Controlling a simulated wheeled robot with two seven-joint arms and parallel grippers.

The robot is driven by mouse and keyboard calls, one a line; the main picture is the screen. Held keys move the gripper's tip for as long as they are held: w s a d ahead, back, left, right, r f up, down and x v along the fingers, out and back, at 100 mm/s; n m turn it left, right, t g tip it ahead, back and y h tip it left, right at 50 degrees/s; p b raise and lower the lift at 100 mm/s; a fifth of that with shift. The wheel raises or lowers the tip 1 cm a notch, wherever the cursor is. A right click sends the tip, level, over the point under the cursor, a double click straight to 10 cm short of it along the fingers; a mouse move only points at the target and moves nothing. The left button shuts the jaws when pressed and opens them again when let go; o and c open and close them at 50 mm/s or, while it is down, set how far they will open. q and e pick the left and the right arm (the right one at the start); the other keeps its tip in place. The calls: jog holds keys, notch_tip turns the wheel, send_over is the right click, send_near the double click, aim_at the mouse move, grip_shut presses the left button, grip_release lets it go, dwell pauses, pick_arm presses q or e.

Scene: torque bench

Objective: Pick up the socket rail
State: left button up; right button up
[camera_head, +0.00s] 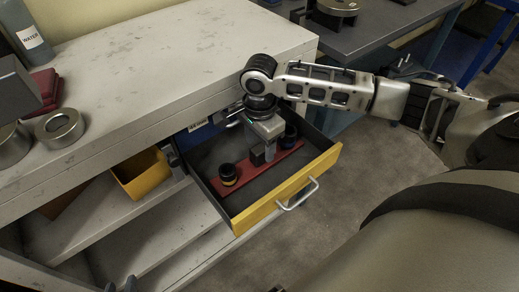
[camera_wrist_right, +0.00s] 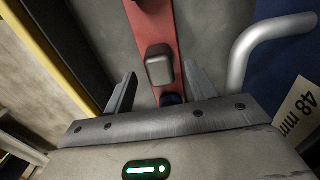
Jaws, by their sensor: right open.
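The red socket rail (camera_head: 240,182) lies in the open drawer, with a black socket with a yellow band (camera_head: 228,174) near its left end and a dark blue socket (camera_head: 289,136) near its right end. A grey block (camera_wrist_right: 158,65) stands at the rail's middle. My right gripper (camera_head: 264,154) reaches down into the drawer over this block. In the right wrist view its fingers are apart, one on each side of the rail (camera_wrist_right: 152,22), with the block just ahead of them; I see no contact. Two dark tips at the bottom edge may belong to my left gripper (camera_head: 120,286); its state is unclear.
The drawer has a yellow front (camera_head: 290,190) with a metal handle (camera_head: 298,194). The worktop (camera_head: 170,60) overhangs its rear. A blue front with a curved handle (camera_wrist_right: 250,45) and a "48 mm" label lies close on the right in the wrist view. A yellow bin (camera_head: 143,174) stands left.

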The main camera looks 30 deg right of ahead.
grip_shut()
jog(key=shift+w+r, duration=0.1)
jog(key=shift+r, duration=0.1)
